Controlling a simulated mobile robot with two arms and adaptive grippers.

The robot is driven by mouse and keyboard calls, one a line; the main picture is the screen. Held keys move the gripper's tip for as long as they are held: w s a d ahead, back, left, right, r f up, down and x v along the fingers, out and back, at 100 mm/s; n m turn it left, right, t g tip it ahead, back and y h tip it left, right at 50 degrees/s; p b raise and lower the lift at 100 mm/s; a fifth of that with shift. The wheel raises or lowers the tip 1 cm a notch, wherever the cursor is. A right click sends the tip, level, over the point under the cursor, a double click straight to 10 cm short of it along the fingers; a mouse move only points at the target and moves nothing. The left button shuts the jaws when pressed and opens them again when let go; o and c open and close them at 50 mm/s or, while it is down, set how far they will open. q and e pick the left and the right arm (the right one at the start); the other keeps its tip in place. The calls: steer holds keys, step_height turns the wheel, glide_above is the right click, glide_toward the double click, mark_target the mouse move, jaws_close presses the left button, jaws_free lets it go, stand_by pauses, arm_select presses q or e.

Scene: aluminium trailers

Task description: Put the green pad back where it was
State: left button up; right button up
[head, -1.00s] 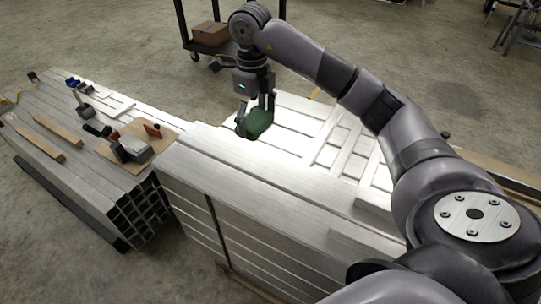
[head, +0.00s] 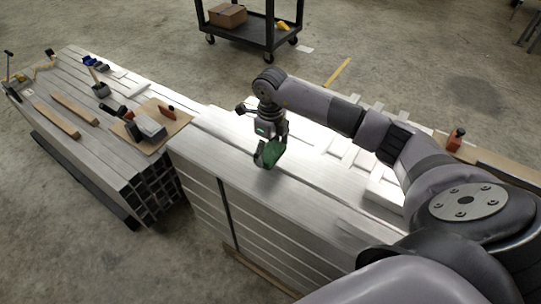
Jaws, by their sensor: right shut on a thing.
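The green pad (head: 271,153) is held by my right gripper (head: 269,150) over the near part of the large aluminium stack (head: 225,140). The pad stands tilted between the fingers, which hide part of it. I cannot tell whether its lower edge touches the metal. My left gripper is not in view.
A lower stack of aluminium tubes (head: 95,160) at left bears a mallet, wooden strips (head: 51,119) and a brown board (head: 163,128) with tools. A black cart (head: 262,35) with a cardboard box (head: 228,15) stands behind. A red-and-black tool (head: 456,138) lies at right.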

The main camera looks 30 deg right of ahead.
mark_target(270, 151)
step_height(270, 151, down, 3)
steer(key=shift+r, duration=0.1)
steer(key=shift+f, duration=0.45)
steer(key=o, duration=1)
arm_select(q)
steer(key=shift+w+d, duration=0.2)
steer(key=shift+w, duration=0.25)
arm_select(e)
steer(key=shift+o, duration=0.2)
